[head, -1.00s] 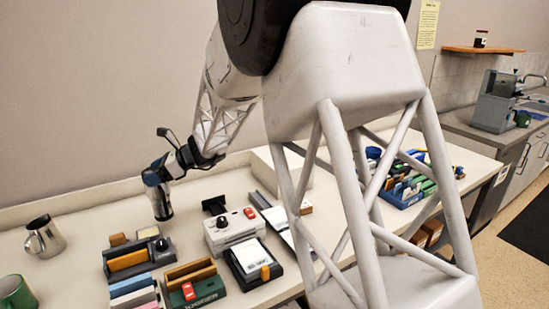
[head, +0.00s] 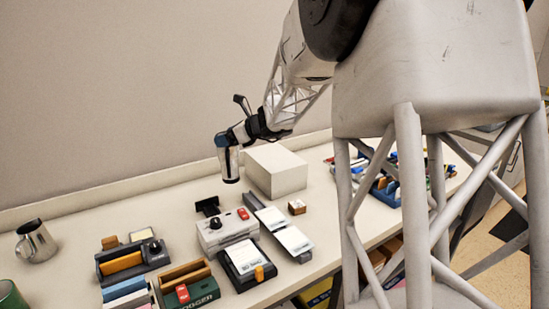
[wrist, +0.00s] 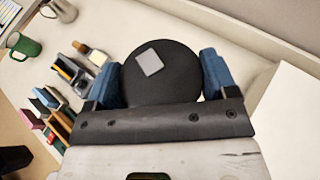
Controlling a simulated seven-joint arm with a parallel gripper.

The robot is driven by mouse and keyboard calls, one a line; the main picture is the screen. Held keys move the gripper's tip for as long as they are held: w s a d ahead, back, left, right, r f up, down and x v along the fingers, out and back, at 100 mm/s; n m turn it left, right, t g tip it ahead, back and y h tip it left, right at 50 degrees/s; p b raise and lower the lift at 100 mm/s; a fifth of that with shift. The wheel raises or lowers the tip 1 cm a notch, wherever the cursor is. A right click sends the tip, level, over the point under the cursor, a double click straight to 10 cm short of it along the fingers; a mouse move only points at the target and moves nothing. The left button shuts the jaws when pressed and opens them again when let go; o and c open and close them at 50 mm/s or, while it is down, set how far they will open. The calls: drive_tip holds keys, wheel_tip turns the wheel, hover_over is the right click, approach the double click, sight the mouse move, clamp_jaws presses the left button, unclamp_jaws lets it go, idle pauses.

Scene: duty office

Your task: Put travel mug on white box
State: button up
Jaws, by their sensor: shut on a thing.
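My gripper (head: 222,143) is shut on the travel mug (head: 231,165), a metallic cylinder with a dark lower end, held upright above the table. In the wrist view the mug's round black lid (wrist: 163,75), with a grey square on it, sits between the two blue fingers. The box also shows at the right edge of the wrist view (wrist: 290,125).
A white device with a black knob (head: 226,230), a black tray with a white card (head: 246,264) and organisers (head: 133,262) stand in front. A metal pitcher (head: 37,242) and green mug (head: 11,296) are at the left. A blue bin (head: 385,188) is beyond the box.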

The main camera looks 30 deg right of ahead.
drive_tip(key=s+d+r+m+t+h, duration=0.1)
drive_tip(key=s+d+r+m+h, duration=0.1)
drive_tip(key=d, duration=0.6)
drive_tip(key=s+d+r+m+t+h, duration=0.1)
drive_tip(key=s+d, duration=0.3)
drive_tip(key=d, duration=0.4)
drive_tip(key=shift+d+r+m+h, duration=0.3)
drive_tip(key=shift+r+m+h, duration=0.25)
drive_tip(key=shift+r, duration=0.35)
drive_tip(key=w+d, duration=0.3)
drive_tip(key=w, duration=0.4)
drive_tip(key=w+d+f, duration=0.1)
drive_tip(key=w+d, duration=0.2)
drive_tip(key=w, duration=0.4)
drive_tip(key=shift+w+d+f, duration=0.2)
drive_tip(key=shift+d+f, duration=0.05)
drive_tip(key=shift+d, duration=0.1)
drive_tip(key=shift+f, duration=0.1)
drive_tip(key=shift+f, duration=1.8)
drive_tip(key=o, duration=1.3)
